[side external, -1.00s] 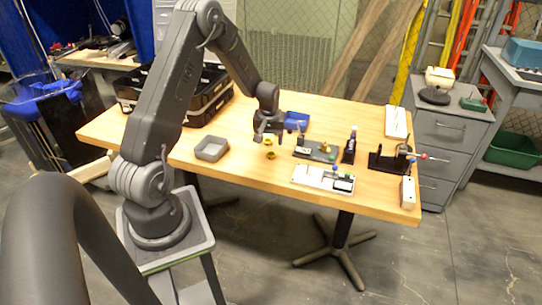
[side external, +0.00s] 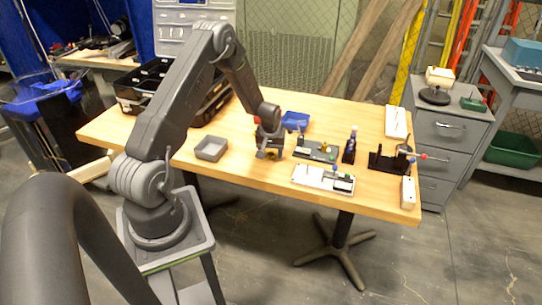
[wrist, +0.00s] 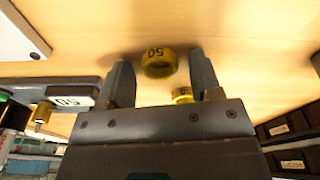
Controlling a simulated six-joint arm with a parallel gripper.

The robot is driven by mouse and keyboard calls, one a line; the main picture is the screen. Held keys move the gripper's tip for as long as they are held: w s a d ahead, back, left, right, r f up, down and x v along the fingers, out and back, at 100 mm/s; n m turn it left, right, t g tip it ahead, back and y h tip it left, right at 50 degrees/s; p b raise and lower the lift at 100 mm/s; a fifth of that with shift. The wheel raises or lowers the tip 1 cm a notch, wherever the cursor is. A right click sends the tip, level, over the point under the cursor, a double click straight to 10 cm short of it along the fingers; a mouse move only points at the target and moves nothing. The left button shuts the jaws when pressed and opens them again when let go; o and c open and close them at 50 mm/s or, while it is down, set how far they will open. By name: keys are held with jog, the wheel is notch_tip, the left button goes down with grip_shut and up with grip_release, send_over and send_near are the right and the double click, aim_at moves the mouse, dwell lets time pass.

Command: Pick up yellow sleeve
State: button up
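A yellow sleeve (wrist: 158,63) marked 50 stands on the wooden table, between the fingertips of my gripper (wrist: 160,60) in the wrist view. A gap shows on each side of it, wider on the left. A second yellow sleeve (wrist: 183,96) shows lower, beside the right finger and partly hidden by my gripper body. In the side external view my gripper (side external: 269,153) is low over the table and covers most of the sleeves; a bit of yellow (side external: 271,155) shows at the fingers. My gripper is open and empty.
A dark fixture board (side external: 318,151) and a white board (side external: 322,178) lie to the right. Black cases (side external: 148,85) stand at the back left. Table between grey bin and gripper is clear.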

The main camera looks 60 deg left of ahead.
jog(key=c, duration=0.9)
jog(key=shift+r, duration=0.1)
jog(key=shift+r, duration=0.5)
notch_tip(320, 180, up, 3)
jog(key=shift+f, duration=0.1)
jog(key=s+a+r, duration=0.1)
jog(key=s+r, duration=0.1)
jog(key=s, duration=0.1)
jog(key=s+a+r, duration=0.2)
jog(key=s, duration=0.2)
jog(key=s+a+r, duration=0.2)
jog(key=s+r, duration=0.1)
jog(key=shift+s, duration=0.3)
